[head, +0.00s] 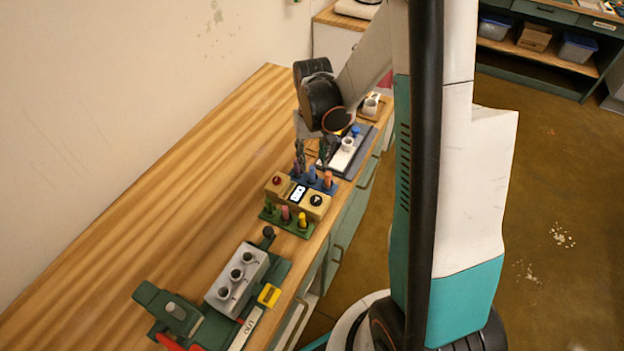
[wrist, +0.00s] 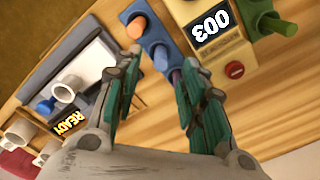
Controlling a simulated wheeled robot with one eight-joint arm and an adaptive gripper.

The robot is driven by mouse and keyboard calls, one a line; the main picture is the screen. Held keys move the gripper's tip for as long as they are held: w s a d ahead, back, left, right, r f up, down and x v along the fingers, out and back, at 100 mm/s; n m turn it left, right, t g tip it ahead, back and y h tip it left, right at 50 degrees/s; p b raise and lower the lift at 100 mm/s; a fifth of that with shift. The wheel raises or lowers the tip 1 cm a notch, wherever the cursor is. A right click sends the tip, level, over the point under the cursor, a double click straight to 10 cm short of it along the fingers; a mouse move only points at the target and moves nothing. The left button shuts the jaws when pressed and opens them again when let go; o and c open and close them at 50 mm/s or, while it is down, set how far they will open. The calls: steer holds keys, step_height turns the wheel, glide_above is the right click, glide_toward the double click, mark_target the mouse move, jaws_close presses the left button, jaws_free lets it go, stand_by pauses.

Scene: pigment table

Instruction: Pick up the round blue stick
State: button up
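The blue stick (head: 312,174) stands upright in the middle of a blue holder (head: 325,189), between a purple stick (head: 297,170) and an orange stick (head: 327,179). In the wrist view the blue stick (wrist: 160,57) shows between the fingertips, with the orange stick (wrist: 138,27) and purple stick (wrist: 175,78) to either side. My gripper (head: 312,160) is above the holder with its fingers pointing down. In the wrist view my gripper (wrist: 163,62) is open, with a clear gap between its fingers. I cannot tell whether the tips reach down beside the stick.
A tan box with a display (head: 298,193) sits beside the blue holder. A green holder (head: 287,225) with several sticks stands nearer. A grey tray device (head: 345,158) with a white cup (head: 347,143) lies behind. The table's left side is clear.

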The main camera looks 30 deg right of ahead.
mark_target(312, 167)
steer(key=shift+f+b, duration=1.5)
steer(key=shift+f, duration=1.2)
steer(key=shift+r, duration=0.1)
steer(key=shift+c, duration=0.6)
jaws_close()
